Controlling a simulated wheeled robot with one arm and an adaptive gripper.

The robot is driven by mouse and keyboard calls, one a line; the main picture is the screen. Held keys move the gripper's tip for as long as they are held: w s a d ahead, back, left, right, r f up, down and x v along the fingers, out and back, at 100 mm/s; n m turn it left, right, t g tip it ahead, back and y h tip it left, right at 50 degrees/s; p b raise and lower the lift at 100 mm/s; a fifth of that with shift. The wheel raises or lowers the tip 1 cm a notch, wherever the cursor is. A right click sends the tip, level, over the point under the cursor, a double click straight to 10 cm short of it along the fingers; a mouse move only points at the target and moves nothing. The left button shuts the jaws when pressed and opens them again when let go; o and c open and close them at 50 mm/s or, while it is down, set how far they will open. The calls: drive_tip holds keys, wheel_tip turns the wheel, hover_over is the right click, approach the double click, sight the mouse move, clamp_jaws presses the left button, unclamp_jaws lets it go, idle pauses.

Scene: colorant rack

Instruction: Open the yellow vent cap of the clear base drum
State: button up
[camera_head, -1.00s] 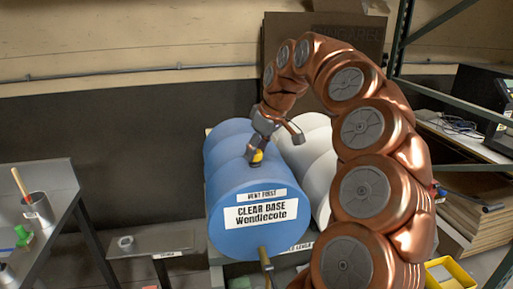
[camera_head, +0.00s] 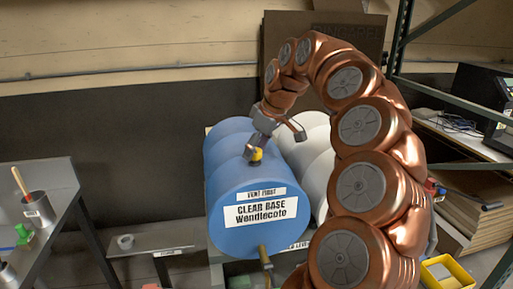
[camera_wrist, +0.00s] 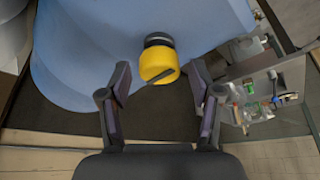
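The clear base drum (camera_head: 240,190) is a blue drum lying on its side, with its labelled end facing me. The yellow vent cap (camera_head: 257,155) sits on top of the drum near that end. In the wrist view the yellow cap (camera_wrist: 158,64) is on a dark neck, against the blue drum (camera_wrist: 95,40). My gripper (camera_head: 252,153) is at the cap from above in the head view. In the wrist view my gripper (camera_wrist: 160,80) has its two fingers apart, one on each side of the cap, with gaps showing. Nothing is held.
White drums (camera_head: 312,150) lie to the right of the blue drum. A tap (camera_head: 265,258) sticks out below the drum's label. A bench (camera_head: 50,180) with a metal can (camera_head: 37,208) stands at left. A yellow bin (camera_head: 446,272) is at lower right.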

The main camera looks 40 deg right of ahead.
idle(0.3)
drive_tip(key=v, duration=1.2)
drive_tip(key=shift+w, duration=0.1)
idle(0.3)
idle(0.4)
drive_tip(key=s+a+f+g, duration=0.1)
drive_tip(key=s+a+f, duration=0.1)
drive_tip(key=a+f, duration=0.35)
drive_tip(key=s+a+f+g, duration=0.1)
drive_tip(key=s+a+f, duration=0.15)
drive_tip(key=a, duration=0.55)
drive_tip(key=s+a+f+g, duration=0.1)
drive_tip(key=s+a+f, duration=0.2)
drive_tip(key=a, duration=0.4)
drive_tip(key=s+a+f+m+g, duration=0.1)
drive_tip(key=s+a+f+m, duration=0.1)
drive_tip(key=s+f, duration=0.6)
drive_tip(key=s+a+f+m+g+h, duration=0.1)
drive_tip(key=s+a+f+m+g, duration=0.1)
drive_tip(key=s+f, duration=0.6)
drive_tip(key=s+a, duration=0.1)
drive_tip(key=s, duration=0.2)
drive_tip(key=shift+a+f+h, duration=0.25)
drive_tip(key=shift+f+h, duration=0.05)
drive_tip(key=shift+f, duration=0.05)
